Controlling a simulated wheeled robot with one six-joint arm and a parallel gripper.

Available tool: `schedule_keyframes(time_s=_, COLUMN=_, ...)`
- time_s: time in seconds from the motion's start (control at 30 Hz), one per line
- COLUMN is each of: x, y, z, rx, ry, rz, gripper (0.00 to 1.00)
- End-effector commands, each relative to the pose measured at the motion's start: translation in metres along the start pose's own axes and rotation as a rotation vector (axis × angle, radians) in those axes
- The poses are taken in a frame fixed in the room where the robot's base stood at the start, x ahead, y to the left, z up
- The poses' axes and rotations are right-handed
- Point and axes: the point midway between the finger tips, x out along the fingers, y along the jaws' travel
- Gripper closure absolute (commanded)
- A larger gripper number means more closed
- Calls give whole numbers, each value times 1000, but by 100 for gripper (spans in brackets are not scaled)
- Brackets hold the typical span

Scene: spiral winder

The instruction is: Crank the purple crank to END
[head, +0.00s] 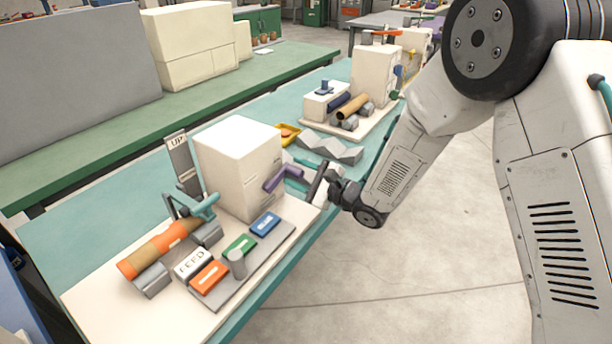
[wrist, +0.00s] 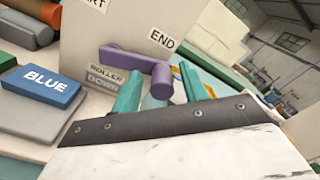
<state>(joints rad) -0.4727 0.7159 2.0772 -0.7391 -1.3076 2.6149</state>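The purple crank (head: 284,178) is on the side of a white box (head: 238,165) on the near bench. In the wrist view, the crank's arm (wrist: 128,60) runs from its pivot at left to a round handle (wrist: 162,82) at right. The END label (wrist: 162,39) is just above the handle. My gripper (head: 298,176) is at the crank, its teal fingers apart. In the wrist view the fingertips of my gripper (wrist: 160,72) stand on either side of the handle, with narrow gaps showing. I cannot tell how deep the handle sits between them.
A ROLLER DOWN label (wrist: 104,78) is below the crank. Blue (head: 265,222), green (head: 239,246) and orange (head: 209,277) blocks and an orange roller (head: 158,250) are on the same board. A grey zigzag piece (head: 330,149) lies behind my gripper. The floor right of the bench is clear.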

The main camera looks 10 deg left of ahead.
Motion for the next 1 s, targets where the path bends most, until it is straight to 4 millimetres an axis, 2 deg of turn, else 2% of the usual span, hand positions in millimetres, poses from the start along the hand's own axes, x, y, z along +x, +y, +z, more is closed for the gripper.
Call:
schedule_keyframes(time_s=0.17, x=-10, y=-1, z=-1, rx=0, ry=2, rz=-2, gripper=56)
schedule_keyframes(time_s=0.4, x=-49, y=1, z=1, rx=1, ry=2, rz=-1, gripper=56)
schedule_keyframes(time_s=0.6, x=-73, y=3, z=2, rx=0, ry=0, rz=1, gripper=56)
schedule_keyframes(time_s=0.93, x=-78, y=3, z=3, rx=0, ry=-1, rz=2, gripper=56)
schedule_keyframes(time_s=1.0, x=-78, y=2, z=3, rx=-5, ry=2, rz=1, gripper=76)
